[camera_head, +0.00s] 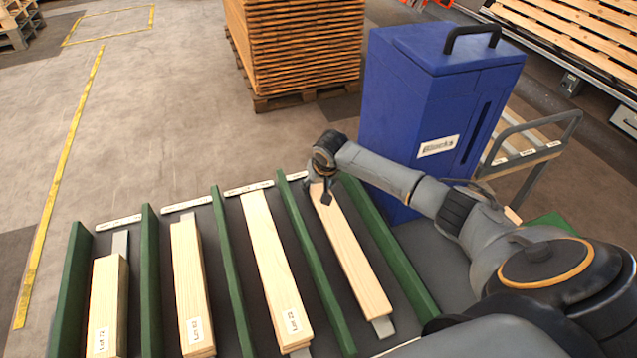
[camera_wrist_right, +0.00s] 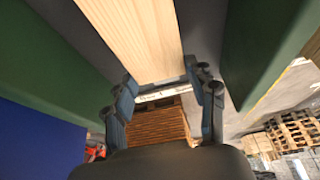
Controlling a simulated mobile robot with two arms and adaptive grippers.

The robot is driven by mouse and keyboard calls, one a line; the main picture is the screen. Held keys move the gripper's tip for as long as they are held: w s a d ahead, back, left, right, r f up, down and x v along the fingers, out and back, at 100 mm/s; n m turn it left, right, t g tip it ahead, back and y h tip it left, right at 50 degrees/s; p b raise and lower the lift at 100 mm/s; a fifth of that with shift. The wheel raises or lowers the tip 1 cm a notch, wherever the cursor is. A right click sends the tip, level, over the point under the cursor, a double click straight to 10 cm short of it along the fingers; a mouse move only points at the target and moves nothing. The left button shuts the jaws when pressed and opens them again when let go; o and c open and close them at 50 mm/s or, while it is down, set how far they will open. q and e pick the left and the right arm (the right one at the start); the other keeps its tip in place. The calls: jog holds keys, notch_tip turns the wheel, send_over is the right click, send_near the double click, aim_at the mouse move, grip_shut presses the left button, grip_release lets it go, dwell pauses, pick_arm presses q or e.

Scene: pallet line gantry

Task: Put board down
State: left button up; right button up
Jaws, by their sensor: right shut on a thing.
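A pale wooden board (camera_head: 352,252) lies lengthwise in the rightmost lane of the dark rack, between two green dividers. My right gripper (camera_head: 325,188) is shut on its far end. In the right wrist view the board (camera_wrist_right: 150,40) runs between the two fingers of the gripper (camera_wrist_right: 165,88). A grey metal strip (camera_head: 383,327) shows under the board's near end; I cannot tell whether the board rests on it. Boards with lot labels lie in the other lanes: left (camera_head: 107,290), second (camera_head: 188,275) and third (camera_head: 272,265). My left gripper is out of view.
Green dividers (camera_head: 231,280) separate the lanes. A blue bin (camera_head: 420,100) stands just behind the rightmost lane, close to my right arm. A wood stack on a pallet (camera_head: 295,45) is further back. A cart (camera_head: 530,150) stands at right. Floor at left is clear.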

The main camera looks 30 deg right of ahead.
jog(key=o, duration=1.4)
jog(key=shift+o, duration=0.2)
jog(key=v, duration=1.2)
jog(key=shift+b, duration=0.3)
